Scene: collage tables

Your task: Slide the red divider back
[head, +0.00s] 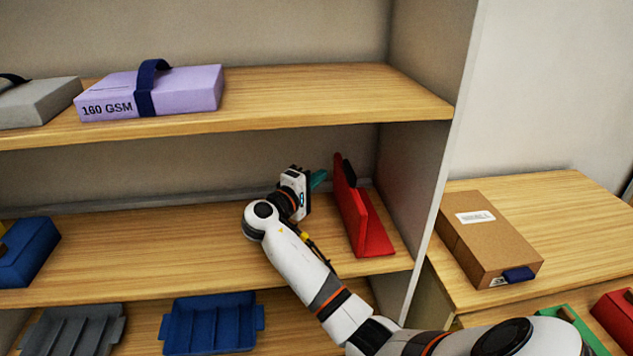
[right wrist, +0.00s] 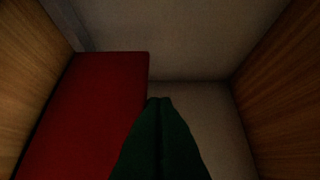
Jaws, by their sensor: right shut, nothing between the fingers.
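The red divider (head: 352,212) stands upright on the middle shelf near its right side wall. It has an upright panel with a dark piece at its top and a foot spreading right. My right gripper (head: 322,178) is just left of the divider, at the far part of the shelf. Its green fingers are shut with nothing between them. In the right wrist view, the shut fingertips (right wrist: 160,101) overlap the right edge of the divider's flat red face (right wrist: 85,115). I cannot tell whether they touch it. My left gripper is not in view.
The middle shelf (head: 150,235) is bare left of my arm, up to a blue box (head: 28,252). The upper shelf (head: 330,92) hangs above, with a purple box (head: 150,92). The right side wall (head: 415,180) is close beyond the divider. A cardboard box (head: 488,238) lies further right.

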